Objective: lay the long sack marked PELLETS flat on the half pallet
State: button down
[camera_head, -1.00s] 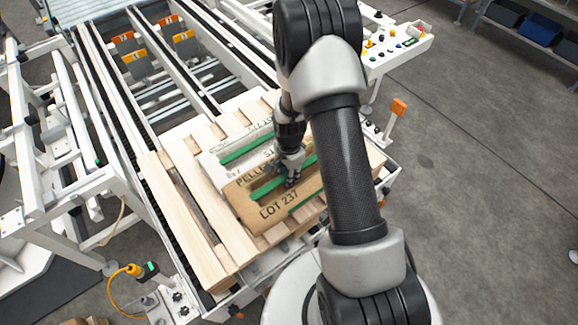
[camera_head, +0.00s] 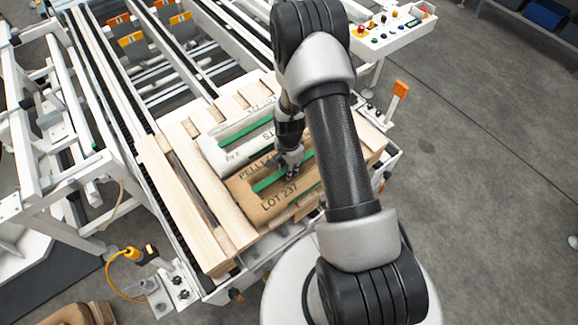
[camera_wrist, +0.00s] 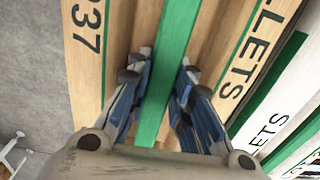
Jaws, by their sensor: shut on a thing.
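The long brown sack marked PELLETS and LOT 237 (camera_head: 262,209) lies flat, as far as I can see, on the wooden half pallet (camera_head: 184,212). It lies beside a white sack (camera_head: 213,153) with green stripes. My gripper (camera_head: 291,173) is over the brown sack's middle. In the wrist view my gripper (camera_wrist: 165,70) has its two fingers on either side of the sack's green stripe, shut on the sack (camera_wrist: 121,40). The white sack (camera_wrist: 303,105) shows at the right there. My arm hides the brown sack's right end.
The pallet stands on a white-framed conveyor (camera_head: 112,165) with dark chains. A control panel with buttons (camera_head: 393,31) is at the back right, and an orange-topped post (camera_head: 400,90) is at the right. Bare pallet boards show left of the sacks. Open floor lies to the right.

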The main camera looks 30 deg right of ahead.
jog(key=shift+w, duration=0.1)
jog(key=c, duration=1.4)
grip_release()
jog(key=shift+s, duration=0.2)
notch_tip(320, 180, up, 12)
jog(key=p, duration=0.3)
notch_tip(320, 180, up, 9)
jog(key=n, duration=0.2)
send_over(285, 168)
jog(key=s+a+r+n+t, duration=0.1)
jog(key=s+a+r+n, duration=0.1)
jog(key=r, duration=0.4)
jog(key=s+a+r+n+t, duration=0.1)
jog(key=s+r+n, duration=0.2)
jog(key=r, duration=0.4)
jog(key=s+a+r+n+t, duration=0.1)
jog(key=s+r+n, duration=0.2)
jog(key=s, duration=0.2)
jog(key=s+a+r+n, duration=0.2)
jog(key=s+r+n, duration=0.1)
jog(key=s, duration=0.3)
jog(key=s+a+r+n+t, duration=0.1)
jog(key=s+r+n, duration=0.1)
jog(key=s+r, duration=0.3)
jog(key=shift+s+a+r+n+t, duration=0.2)
jog(key=shift+s+a+n+t, duration=0.1)
jog(key=shift+s+a+n, duration=0.1)
